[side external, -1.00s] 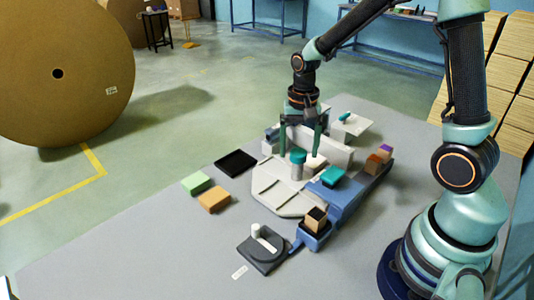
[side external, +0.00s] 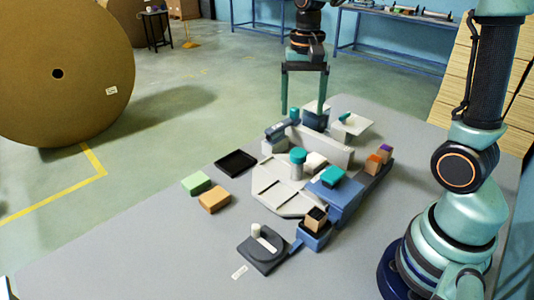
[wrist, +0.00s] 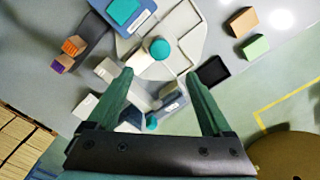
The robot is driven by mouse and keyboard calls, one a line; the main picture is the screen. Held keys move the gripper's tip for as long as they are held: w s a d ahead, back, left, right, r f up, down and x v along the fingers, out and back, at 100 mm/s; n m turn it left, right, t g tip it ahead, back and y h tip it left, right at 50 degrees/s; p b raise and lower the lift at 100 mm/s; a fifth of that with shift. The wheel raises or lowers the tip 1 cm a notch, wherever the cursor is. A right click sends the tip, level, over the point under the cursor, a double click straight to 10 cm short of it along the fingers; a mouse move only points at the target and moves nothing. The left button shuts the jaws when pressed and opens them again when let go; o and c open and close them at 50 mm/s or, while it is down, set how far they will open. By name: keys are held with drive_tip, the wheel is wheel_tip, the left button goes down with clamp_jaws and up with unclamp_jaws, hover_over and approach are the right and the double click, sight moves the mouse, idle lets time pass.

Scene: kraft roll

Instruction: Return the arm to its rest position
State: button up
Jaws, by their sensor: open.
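My gripper (side external: 303,106) is open and empty, raised above the back part of the workstation on the grey table (side external: 130,245). Its two green fingers point down and are apart. In the wrist view my gripper (wrist: 162,85) spreads its fingers on either side of a white cylinder with a teal cap (wrist: 158,49) and a grey-blue device (wrist: 168,103), both lower down. Nothing is between the fingertips. The teal-capped cylinder also shows in the side view (side external: 298,160), upright on the pale platform (side external: 275,197).
A black tray (side external: 236,162), a green block (side external: 200,183) and an orange block (side external: 214,199) lie left of the platform. A dark round-knobbed fixture (side external: 262,250) stands in front. Blue holders carry small blocks (side external: 316,219). A large kraft roll (side external: 60,100) stands on the floor behind.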

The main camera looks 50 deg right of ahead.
drive_tip(key=s+a+r+n+t, duration=0.3)
drive_tip(key=s+a+n+t, duration=0.2)
drive_tip(key=s+n, duration=0.3)
drive_tip(key=shift+s+n+t, duration=0.25)
drive_tip(key=shift+n+t, duration=0.05)
drive_tip(key=shift+n, duration=0.3)
